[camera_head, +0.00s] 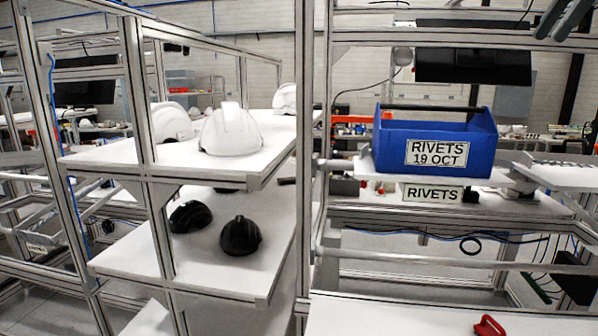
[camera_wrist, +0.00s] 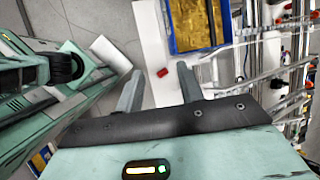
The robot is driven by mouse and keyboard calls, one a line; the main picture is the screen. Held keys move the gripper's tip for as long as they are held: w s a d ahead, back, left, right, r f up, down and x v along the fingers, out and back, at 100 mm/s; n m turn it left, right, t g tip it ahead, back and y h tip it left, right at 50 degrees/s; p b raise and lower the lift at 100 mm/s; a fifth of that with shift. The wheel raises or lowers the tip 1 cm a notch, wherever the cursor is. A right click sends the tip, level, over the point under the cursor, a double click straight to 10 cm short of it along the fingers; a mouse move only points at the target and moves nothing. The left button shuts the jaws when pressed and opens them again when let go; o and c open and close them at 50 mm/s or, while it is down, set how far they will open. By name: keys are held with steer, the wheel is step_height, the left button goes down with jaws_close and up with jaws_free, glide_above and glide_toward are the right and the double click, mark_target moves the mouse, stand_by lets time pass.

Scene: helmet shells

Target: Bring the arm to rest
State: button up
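My gripper (camera_wrist: 158,82) shows in the wrist view with its two grey fingers spread apart. Nothing is between the fingers; floor and a white surface show beyond them. The gripper hangs clear of the surfaces below. In the head view, two grey finger-like bars (camera_head: 566,18) show at the top right edge, but I cannot tell for certain that they are my gripper.
A blue bin labelled RIVETS (camera_head: 436,142) sits on a rack shelf; in the wrist view the bin (camera_wrist: 172,40) holds golden contents. A red item (camera_head: 489,326) lies on a white surface. White helmets (camera_head: 230,130) and black helmets (camera_head: 240,236) stand on the left shelves.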

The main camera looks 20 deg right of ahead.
steer(key=w+a+f+n+g+y+b, duration=0.1)
steer(key=w+a+f+n+b, duration=0.1)
steer(key=w+a+f+n, duration=0.45)
steer(key=w+a+f+n+g+b, duration=0.1)
steer(key=w+a+f+b, duration=0.1)
steer(key=w+a+f, duration=0.5)
steer(key=s+a+f+n+g+b, duration=0.15)
steer(key=a+f+n, duration=0.25)
steer(key=a+f, duration=0.45)
steer(key=s+a+f+n+b, duration=0.1)
steer(key=a+f+n+b, duration=0.25)
steer(key=a+f, duration=0.55)
steer(key=s+a+f+n+h+b, duration=0.1)
steer(key=s+a+f+n, duration=0.3)
steer(key=f, duration=0.3)
steer(key=s+a+f+n+h+b, duration=0.1)
steer(key=s+a+f+n+b, duration=0.1)
steer(key=s+a+f+n, duration=0.3)
steer(key=s+a+f+n+b, duration=0.1)
steer(key=s+f+n, duration=0.1)
steer(key=s+f, duration=0.2)
steer(key=s+a+f+n, duration=0.2)
steer(key=s+f+n, duration=0.1)
steer(key=f, duration=0.3)
steer(key=s+a+f+n+h+b, duration=0.1)
steer(key=s+a+f+n, duration=0.1)
steer(key=s+f, duration=0.3)
steer(key=shift+s+n+g+b, duration=0.3)
steer(key=shift+s+g+b, duration=0.05)
steer(key=shift+s, duration=0.25)
